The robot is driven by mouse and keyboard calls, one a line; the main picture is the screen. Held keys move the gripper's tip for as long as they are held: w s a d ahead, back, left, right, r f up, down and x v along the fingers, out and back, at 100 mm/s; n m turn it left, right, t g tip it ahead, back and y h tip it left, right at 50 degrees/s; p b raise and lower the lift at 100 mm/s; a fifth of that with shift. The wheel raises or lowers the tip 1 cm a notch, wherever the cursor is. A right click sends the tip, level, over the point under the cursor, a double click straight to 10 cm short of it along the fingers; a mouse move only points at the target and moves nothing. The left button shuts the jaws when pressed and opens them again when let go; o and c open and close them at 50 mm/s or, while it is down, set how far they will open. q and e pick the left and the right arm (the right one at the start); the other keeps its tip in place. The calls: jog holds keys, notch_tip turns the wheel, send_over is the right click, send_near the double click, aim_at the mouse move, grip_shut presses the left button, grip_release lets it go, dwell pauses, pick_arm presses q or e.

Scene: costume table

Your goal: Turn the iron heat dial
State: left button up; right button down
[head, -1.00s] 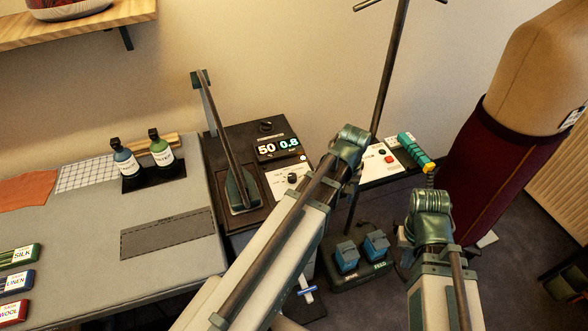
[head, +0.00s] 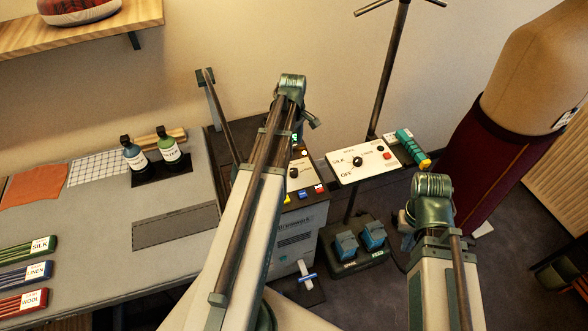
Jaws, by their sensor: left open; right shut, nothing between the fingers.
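A white panel (head: 345,175) right of centre bears a black dial (head: 357,161), with SILK and OFF lettered around it and a red button at its right.
A teal-and-yellow handled tool (head: 413,149) lies at the panel's right end. A dark pole (head: 390,75) rises behind the panel. Blue foot pedals (head: 360,238) stand below. A dress form (head: 490,165) stands at right.

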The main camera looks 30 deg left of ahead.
aim_at(294, 170)
pick_arm(q)
notch_tip(294, 170, down, 14)
jog(key=b, duration=1.3)
jog(key=shift+w+r, duration=0.15)
jog(key=shift+r, duration=0.1)
jog(key=shift+c, duration=0.2)
grip_shut()
